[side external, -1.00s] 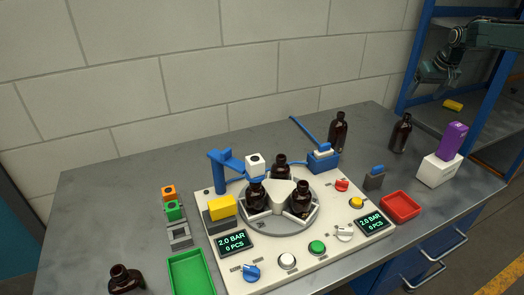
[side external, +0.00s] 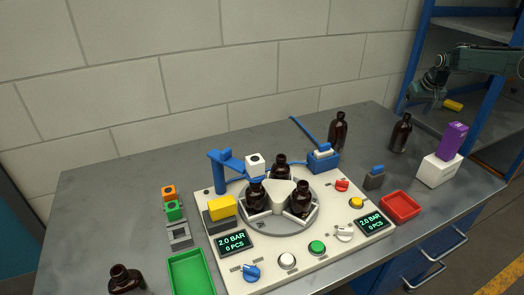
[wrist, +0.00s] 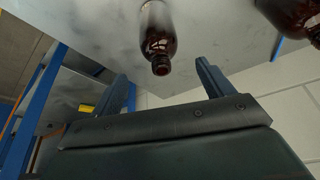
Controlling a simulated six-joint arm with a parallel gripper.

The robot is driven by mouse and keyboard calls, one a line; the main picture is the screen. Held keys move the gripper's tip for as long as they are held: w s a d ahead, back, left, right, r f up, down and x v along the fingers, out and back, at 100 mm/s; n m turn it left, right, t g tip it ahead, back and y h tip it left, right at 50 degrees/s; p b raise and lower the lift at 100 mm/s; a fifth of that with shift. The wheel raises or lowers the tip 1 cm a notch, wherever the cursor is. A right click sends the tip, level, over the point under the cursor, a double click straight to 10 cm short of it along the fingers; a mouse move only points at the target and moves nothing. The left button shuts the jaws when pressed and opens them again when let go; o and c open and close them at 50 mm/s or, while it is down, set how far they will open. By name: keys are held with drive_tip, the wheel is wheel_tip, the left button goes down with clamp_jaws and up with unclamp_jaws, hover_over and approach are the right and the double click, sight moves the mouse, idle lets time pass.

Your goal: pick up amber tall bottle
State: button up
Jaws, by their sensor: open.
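Two tall dark amber bottles stand upright at the back of the grey bench: the right one (side external: 401,134) and one further left (side external: 337,132). My gripper (side external: 424,102) is open and empty, above and just right of the right bottle in the side view. In the wrist view, my open fingers (wrist: 162,70) point toward one bottle (wrist: 160,30), which lies in line with the gap, beyond the fingertips. A second bottle (wrist: 290,12) is cut off at the upper right of the wrist view.
A purple block (side external: 453,140) on a white box (side external: 438,171) stands right of the right bottle. A blue fixture (side external: 324,162) is by the left bottle. A red tray (side external: 400,205) and a machine panel (side external: 300,252) with shorter bottles lie in front. Blue shelving (side external: 415,50) stands behind my arm.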

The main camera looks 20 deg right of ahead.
sight(409, 115)
drive_tip(key=shift+w+d+f, duration=0.1)
drive_tip(key=shift+w+f, duration=0.15)
drive_tip(key=shift+f, duration=0.4)
drive_tip(key=shift+x, duration=2.6)
drive_tip(key=shift+r, duration=0.1)
drive_tip(key=c, duration=1.5)
